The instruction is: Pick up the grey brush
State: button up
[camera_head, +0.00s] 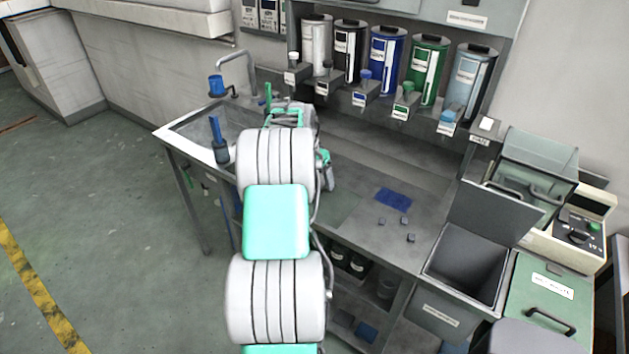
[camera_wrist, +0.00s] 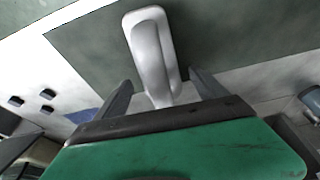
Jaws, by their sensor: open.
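The grey brush (camera_wrist: 150,48) shows in the wrist view as a pale grey, rounded body with a raised handle, lying on a dark grey-green mat (camera_wrist: 225,40). My gripper (camera_wrist: 160,76) is open, with one dark finger on each side of the brush's near end. No contact between fingers and brush can be made out. The near end of the brush is partly hidden by my gripper's body. In the head view my arm covers the brush and hides my fingertips.
A blue cloth (camera_head: 393,199) and several small dark blocks (camera_head: 382,221) lie on the grey bench (camera_head: 350,160) to the right. An open-lidded bin (camera_head: 462,272) stands right; dispensers line the back.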

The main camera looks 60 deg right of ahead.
jog(key=shift+d+f, duration=0.25)
jog(key=shift+f, duration=0.35)
jog(key=shift+c, duration=0.2)
jog(key=c, duration=1.5)
